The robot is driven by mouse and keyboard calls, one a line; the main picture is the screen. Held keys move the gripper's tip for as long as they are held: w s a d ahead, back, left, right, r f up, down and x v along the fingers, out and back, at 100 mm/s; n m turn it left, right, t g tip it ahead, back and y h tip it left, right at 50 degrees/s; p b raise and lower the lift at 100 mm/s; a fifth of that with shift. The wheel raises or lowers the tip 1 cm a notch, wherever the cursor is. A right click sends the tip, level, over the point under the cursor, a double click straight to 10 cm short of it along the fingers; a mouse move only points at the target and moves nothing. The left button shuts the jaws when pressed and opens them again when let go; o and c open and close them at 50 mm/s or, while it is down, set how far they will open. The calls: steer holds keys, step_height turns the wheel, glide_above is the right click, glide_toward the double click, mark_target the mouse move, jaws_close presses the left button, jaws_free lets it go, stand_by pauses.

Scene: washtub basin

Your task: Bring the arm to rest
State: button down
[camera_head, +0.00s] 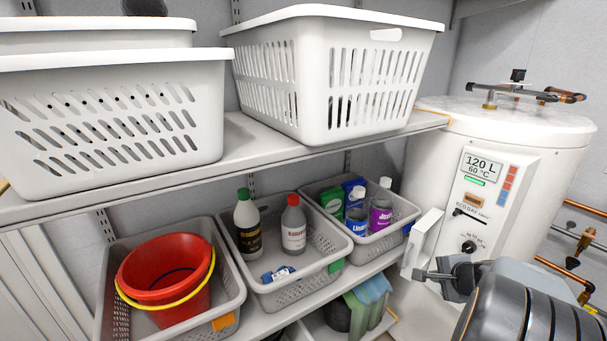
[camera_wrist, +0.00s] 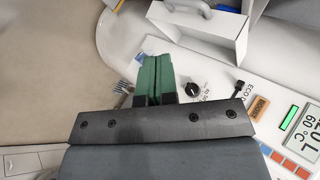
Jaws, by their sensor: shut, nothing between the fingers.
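My gripper (camera_wrist: 153,62) shows in the wrist view as two green fingers pressed together with nothing between them. It is in front of the white water heater (camera_wrist: 215,118), near its dial and the white box with a handle (camera_wrist: 215,32). I cannot tell whether the fingers touch anything. In the head view my arm (camera_head: 530,312) enters from the lower right, in front of the heater (camera_head: 440,150). The fingertips are not clear there.
Shelves stand left of the heater. White laundry baskets (camera_head: 325,75) fill the upper shelf (camera_head: 240,150). Below are grey baskets with a red bucket (camera_head: 165,275), bottles (camera_head: 247,228) and cleaning products (camera_head: 380,212). Copper pipes (camera_head: 560,270) run at the right.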

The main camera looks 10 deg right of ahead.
steer(key=s+a+r+n+g+y+p, duration=0.2)
steer(key=s+a+n+g+p, duration=0.2)
steer(key=a+n, duration=0.45)
steer(key=s+a+r+n+g+h+p, duration=0.1)
steer(key=s+a+r+n+p, duration=0.2)
steer(key=a+r+n+p, duration=0.8)
steer(key=a+r+p, duration=0.1)
steer(key=a+r, duration=0.3)
steer(key=a, duration=0.3)
steer(key=shift+a+r+g, duration=0.15)
steer(key=shift+a+g, duration=0.2)
steer(key=shift+g, duration=0.05)
steer(key=shift+s, duration=0.1)
